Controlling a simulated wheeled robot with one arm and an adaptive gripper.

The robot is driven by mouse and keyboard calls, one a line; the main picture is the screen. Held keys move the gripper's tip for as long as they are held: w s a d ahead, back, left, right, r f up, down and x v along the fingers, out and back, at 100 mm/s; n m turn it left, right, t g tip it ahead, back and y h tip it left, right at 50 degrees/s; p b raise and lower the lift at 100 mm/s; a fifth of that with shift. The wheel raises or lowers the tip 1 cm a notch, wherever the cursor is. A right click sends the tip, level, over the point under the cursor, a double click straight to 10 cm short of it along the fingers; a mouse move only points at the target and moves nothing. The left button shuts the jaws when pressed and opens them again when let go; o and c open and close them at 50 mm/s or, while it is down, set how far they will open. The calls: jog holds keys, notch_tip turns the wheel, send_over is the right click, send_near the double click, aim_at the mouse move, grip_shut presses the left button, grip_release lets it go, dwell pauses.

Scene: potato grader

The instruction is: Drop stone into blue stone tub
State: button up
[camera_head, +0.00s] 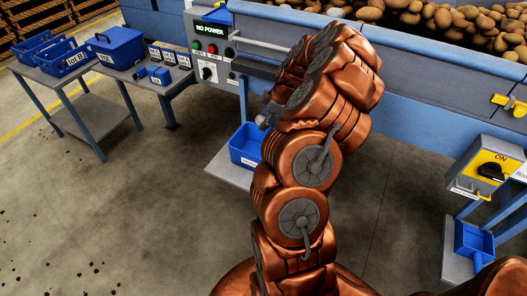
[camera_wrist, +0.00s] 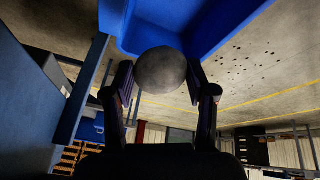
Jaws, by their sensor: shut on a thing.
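My gripper (camera_wrist: 160,85) is shut on a round grey stone (camera_wrist: 167,70), with one finger on each side of it in the wrist view. A blue tub (camera_wrist: 205,28) shows just beyond the stone, at the top of that view. In the head view a blue tub (camera_head: 246,158) with a white label, too small to read, stands low on a grey platform beside the machine. My arm covers its right part. My gripper (camera_head: 266,114) is mostly hidden by my arm there, close above the tub. The stone appears still in the grip, not in the tub.
A control panel (camera_head: 208,50) marked NO POWER stands behind the tub. A grey table (camera_head: 70,78) with blue crates and boxes is at the left.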

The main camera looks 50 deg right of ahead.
jog(key=shift+f+p, duration=0.7)
jog(key=shift+f, duration=2)
jog(key=o, duration=1.3)
jog(key=shift+o, duration=0.2)
jog(key=shift+r, duration=0.15)
jog(key=v, duration=1.1)
jog(key=shift+s+r, duration=0.25)
jog(key=shift+r, duration=0.05)
